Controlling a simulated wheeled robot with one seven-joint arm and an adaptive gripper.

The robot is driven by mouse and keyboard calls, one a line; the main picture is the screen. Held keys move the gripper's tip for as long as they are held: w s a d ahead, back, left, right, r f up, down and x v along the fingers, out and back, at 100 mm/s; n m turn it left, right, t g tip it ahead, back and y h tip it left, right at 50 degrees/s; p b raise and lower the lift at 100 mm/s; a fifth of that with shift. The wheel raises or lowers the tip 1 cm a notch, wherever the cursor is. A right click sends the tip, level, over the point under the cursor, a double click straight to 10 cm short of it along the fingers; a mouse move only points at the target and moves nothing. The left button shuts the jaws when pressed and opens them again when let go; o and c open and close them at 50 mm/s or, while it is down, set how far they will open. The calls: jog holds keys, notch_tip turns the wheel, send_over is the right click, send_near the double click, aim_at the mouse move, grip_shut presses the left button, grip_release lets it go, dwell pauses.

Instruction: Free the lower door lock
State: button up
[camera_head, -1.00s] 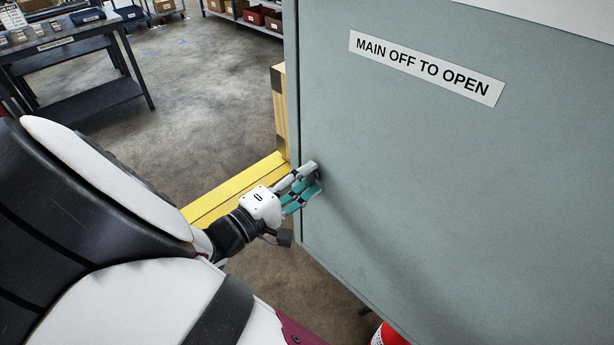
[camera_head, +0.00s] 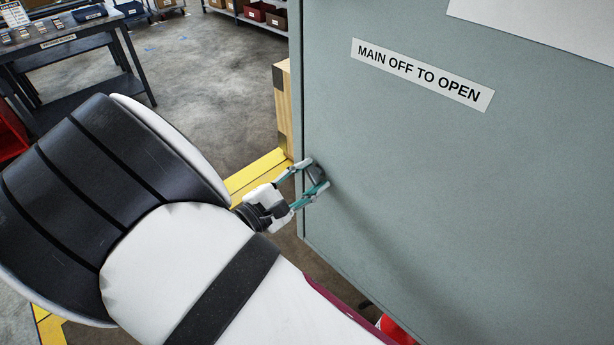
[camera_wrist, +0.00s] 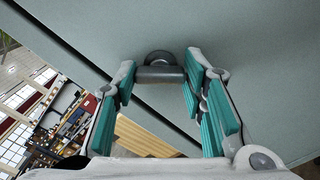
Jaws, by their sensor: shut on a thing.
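The grey cabinet door (camera_head: 440,200) carries a "MAIN OFF TO OPEN" label (camera_head: 422,74). The lower door lock (camera_head: 317,173) is a small dark piece near the door's left edge, partly hidden by my fingers. In the wrist view the lock (camera_wrist: 160,74) shows as a dark bar in front of a round base on the door. My gripper (camera_head: 315,176) has its teal-padded fingers on either side of the lock. In the wrist view my gripper (camera_wrist: 160,76) is shut on the bar, which spans between the fingertips.
A wooden post (camera_head: 283,105) and a yellow floor strip (camera_head: 255,175) lie just left of the door edge. A red object (camera_head: 397,330) is partly hidden below the door. A dark workbench (camera_head: 65,45) stands at upper left, with open floor between.

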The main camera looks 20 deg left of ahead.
jog(key=n+p, duration=0.1)
jog(key=n, duration=0.3)
jog(key=shift+n, duration=0.3)
jog(key=n, duration=0.4)
jog(key=shift+n+p, duration=0.3)
jog(key=o, duration=1.2)
jog(key=shift+c, duration=0.2)
jog(key=v, duration=1.2)
jog(key=shift+f, duration=0.1)
